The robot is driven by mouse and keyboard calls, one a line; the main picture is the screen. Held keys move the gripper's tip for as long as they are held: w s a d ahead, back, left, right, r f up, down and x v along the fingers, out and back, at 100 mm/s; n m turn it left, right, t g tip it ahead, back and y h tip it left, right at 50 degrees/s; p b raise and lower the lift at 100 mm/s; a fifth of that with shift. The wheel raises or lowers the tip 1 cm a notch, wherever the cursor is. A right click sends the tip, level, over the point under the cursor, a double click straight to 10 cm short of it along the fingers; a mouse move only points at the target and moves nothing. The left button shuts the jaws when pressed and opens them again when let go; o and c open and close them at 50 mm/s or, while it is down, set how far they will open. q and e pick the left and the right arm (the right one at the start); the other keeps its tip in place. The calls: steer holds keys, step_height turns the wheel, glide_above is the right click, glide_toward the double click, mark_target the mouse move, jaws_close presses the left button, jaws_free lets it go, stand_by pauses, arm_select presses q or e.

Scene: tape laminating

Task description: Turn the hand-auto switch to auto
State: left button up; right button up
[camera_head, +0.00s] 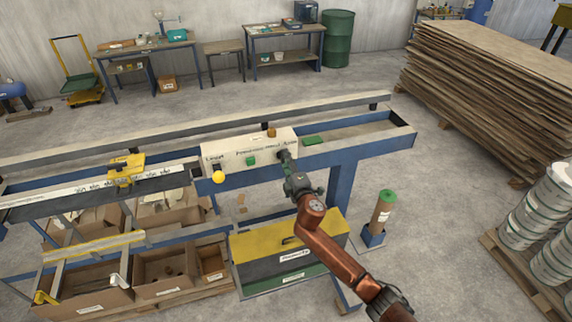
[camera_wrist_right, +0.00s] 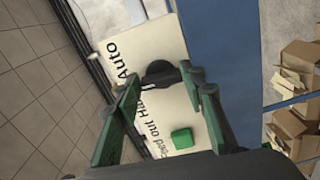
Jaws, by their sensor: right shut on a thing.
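The hand-auto switch is a black knob (camera_wrist_right: 160,74) on a cream control box (camera_head: 222,151). In the right wrist view it sits between the fingertips of my right gripper (camera_wrist_right: 162,84), near the printed words "Hand" and "Auto". My right gripper (camera_head: 285,160) reaches the right end of the box face in the head view and is shut on the knob. The gripper hides most of the knob there, and I cannot tell its exact turn position. A green button (camera_head: 251,160) is left of the gripper and also shows in the right wrist view (camera_wrist_right: 182,138). My left gripper is not in view.
A yellow round button (camera_head: 218,177) is at the box's lower left. The blue frame (camera_head: 343,190) carries the box. A yellow-topped crate (camera_head: 270,248) stands below, with cardboard boxes (camera_head: 92,300) to the left. A stack of boards (camera_head: 490,90) stands at the right.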

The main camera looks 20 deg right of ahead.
steer(key=shift+f+m+b, duration=0.15)
steer(key=shift+m+b, duration=0.1)
steer(key=shift+m, duration=1.25)
steer(key=shift+f+m+b, duration=0.1)
steer(key=shift+m+b, duration=0.15)
steer(key=shift+m, duration=1.25)
steer(key=o, duration=1.2)
steer(key=shift+c, duration=0.2)
steer(key=shift+r, duration=0.1)
steer(key=s, duration=1.2)
steer(key=shift+d, duration=0.15)
